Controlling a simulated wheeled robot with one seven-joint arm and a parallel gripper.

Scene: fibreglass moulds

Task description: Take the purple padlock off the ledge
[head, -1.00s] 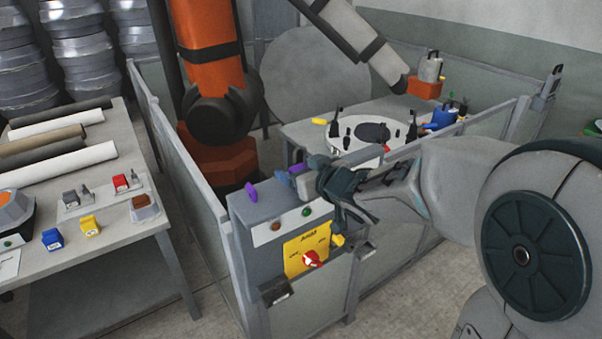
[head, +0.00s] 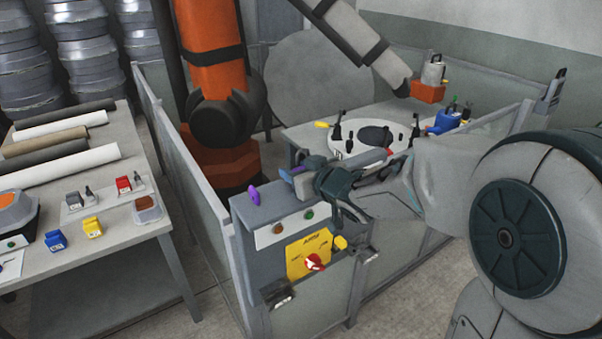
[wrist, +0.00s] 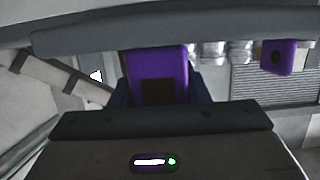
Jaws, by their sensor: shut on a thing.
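A purple padlock (wrist: 158,72) fills the middle of the wrist view, between the dark fingers of my gripper (wrist: 158,92). My gripper is shut on it. In the head view my gripper (head: 305,180) is over the top of the grey control cabinet (head: 268,208). Only a small purple patch shows there at its fingers, so most of the padlock is hidden. I cannot tell whether the padlock still touches the ledge. A second purple thing (head: 254,195) stands on the cabinet top to the left; a purple thing also shows at the upper right of the wrist view (wrist: 277,57).
The cabinet front has a yellow panel with a red rotary switch (head: 314,262). Fence panels (head: 185,165) run beside it. An orange robot arm (head: 218,80) stands behind. A round white mould plate (head: 345,150) lies on the table beyond. A workbench (head: 130,215) is at left.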

